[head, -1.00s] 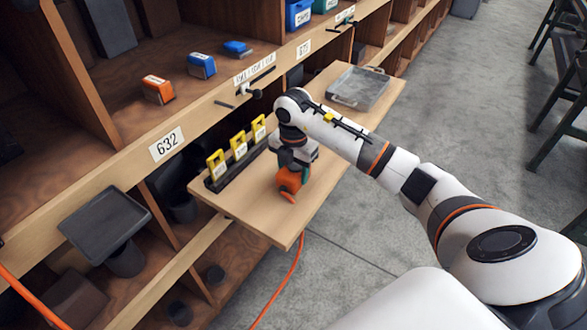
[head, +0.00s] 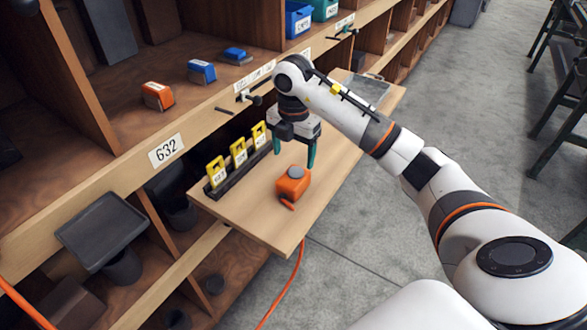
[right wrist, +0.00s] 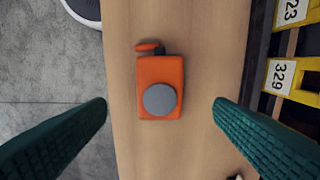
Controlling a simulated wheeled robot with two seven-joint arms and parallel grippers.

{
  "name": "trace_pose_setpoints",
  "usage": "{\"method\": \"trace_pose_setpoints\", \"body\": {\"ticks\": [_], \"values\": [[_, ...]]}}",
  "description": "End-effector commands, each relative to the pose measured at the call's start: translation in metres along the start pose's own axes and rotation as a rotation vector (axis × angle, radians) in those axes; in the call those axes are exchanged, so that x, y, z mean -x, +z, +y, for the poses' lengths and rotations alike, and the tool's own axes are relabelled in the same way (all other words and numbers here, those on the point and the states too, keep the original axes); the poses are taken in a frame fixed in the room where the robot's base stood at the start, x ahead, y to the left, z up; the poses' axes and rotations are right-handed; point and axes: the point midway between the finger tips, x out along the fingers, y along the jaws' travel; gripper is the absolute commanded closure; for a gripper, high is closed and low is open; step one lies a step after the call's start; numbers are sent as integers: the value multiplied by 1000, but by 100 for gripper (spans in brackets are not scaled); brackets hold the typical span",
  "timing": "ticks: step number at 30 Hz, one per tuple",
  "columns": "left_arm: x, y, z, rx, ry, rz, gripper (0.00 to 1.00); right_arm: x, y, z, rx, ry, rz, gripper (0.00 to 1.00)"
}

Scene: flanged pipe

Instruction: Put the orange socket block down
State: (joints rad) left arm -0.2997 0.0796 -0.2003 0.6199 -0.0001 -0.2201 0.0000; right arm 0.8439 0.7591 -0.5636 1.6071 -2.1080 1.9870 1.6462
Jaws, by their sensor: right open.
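The orange socket block (head: 293,183) stands on the pull-out wooden board (head: 245,218), near the board's front end. It has a round grey top and a small orange tab at one side. My right gripper (head: 294,162) is open and empty above the block, its two green fingers apart and clear of it. In the right wrist view the block (right wrist: 160,88) lies on the board between and ahead of the two spread fingers (right wrist: 160,125), touching neither. My left gripper is not in view.
A black rack (head: 238,172) with several yellow tags stands along the board's shelf side. A clear-lidded case (head: 368,88) lies at the board's far end, partly behind my arm. Shelves with orange and blue blocks (head: 201,72) are at left. Bare board surrounds the block.

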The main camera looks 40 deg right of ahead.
Motion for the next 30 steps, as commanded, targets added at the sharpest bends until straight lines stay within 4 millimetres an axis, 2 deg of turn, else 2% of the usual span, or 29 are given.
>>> {"method": "trace_pose_setpoints", "body": {"ticks": [3, 9, 30], "values": [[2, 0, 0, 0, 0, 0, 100, 22, -1, 0, 1, -2, 4, 24], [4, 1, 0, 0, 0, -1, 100, 36, 0, 0, 1, 1, 1, 24], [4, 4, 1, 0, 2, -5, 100, 36, 0, 0, 1, 1, 0, 24]]}}
